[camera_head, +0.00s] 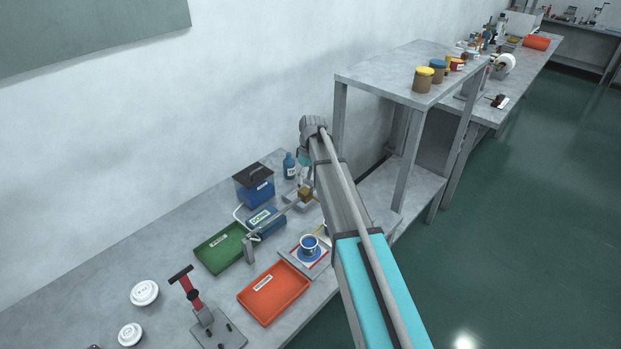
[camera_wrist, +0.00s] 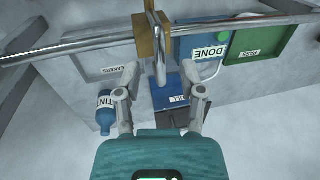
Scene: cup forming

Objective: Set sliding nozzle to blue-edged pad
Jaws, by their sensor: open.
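The sliding nozzle shows as a brass block (camera_head: 305,194) on a metal rail. In the wrist view the block (camera_wrist: 147,38) sits on the rail at top centre, with a metal stem (camera_wrist: 159,68) below it. My gripper (camera_wrist: 160,76) is open, its two fingers apart on either side of the stem's line; I cannot tell whether either touches it. In the head view my arm largely hides the gripper. A white board (camera_head: 291,251) with red and blue markings carries a blue-and-white cup (camera_head: 309,242). I cannot make out a separate blue-edged pad.
Near the rail are a DONE tray (camera_head: 266,221), a green tray (camera_head: 213,254), a grey BEAKERS tray (camera_wrist: 105,65), a dark-topped blue bin (camera_head: 253,190) and a blue bottle (camera_head: 289,167). A red-orange tray (camera_head: 273,293) and red-handled press (camera_head: 192,292) stand in front. A raised shelf (camera_head: 385,70) is at right.

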